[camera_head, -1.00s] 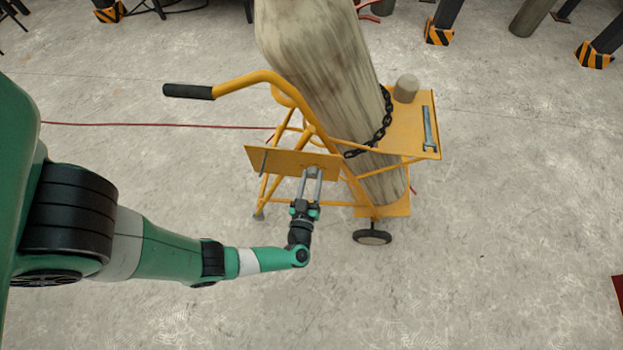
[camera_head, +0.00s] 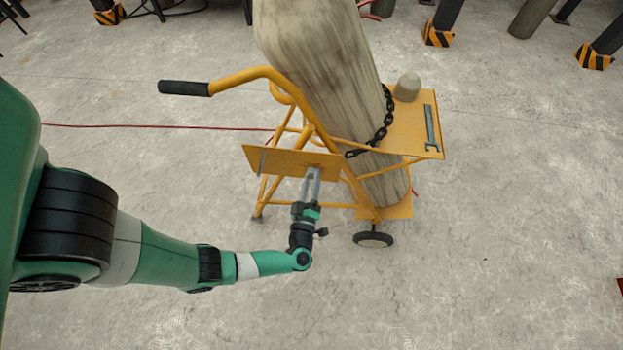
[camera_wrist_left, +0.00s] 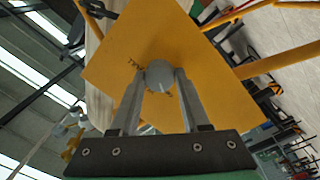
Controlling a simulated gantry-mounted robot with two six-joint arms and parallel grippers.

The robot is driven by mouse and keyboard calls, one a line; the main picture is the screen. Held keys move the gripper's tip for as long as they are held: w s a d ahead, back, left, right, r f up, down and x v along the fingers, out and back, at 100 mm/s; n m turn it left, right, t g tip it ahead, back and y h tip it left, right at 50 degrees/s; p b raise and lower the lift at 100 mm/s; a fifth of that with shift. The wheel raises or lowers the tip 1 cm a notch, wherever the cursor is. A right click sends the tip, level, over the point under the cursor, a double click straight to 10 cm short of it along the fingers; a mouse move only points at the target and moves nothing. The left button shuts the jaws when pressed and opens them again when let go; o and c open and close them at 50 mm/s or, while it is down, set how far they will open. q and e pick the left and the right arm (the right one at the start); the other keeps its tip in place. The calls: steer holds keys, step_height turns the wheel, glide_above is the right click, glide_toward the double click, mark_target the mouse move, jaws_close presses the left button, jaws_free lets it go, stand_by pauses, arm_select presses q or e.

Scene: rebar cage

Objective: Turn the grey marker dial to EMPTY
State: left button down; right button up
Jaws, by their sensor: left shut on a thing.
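The grey marker dial (camera_wrist_left: 159,74) is a round knob on a yellow plate (camera_wrist_left: 118,50) fixed to the cart. My left gripper (camera_wrist_left: 160,82) is shut on the dial, one finger on each side of it. In the head view my left gripper (camera_head: 314,170) reaches up to the lower right part of the same plate (camera_head: 272,160), and the dial is hidden there. Small dark lettering shows beside the dial in the wrist view, partly covered and too small to read surely. My right gripper is not in view.
The yellow cart has a handle with a black grip (camera_head: 185,88). It carries a tall worn cylinder (camera_head: 325,70) held by a black chain (camera_head: 386,115). A shelf (camera_head: 405,125) holds a wrench (camera_head: 430,128) and a grey cap (camera_head: 408,87). The floor around is mostly clear.

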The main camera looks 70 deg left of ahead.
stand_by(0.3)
arm_select(q)
steer(key=shift+c, duration=1.9)
jaws_free()
steer(key=p+v, duration=0.1)
steer(key=v, duration=1)
steer(key=shift+d, duration=0.3)
steer(key=shift+s, duration=0.15)
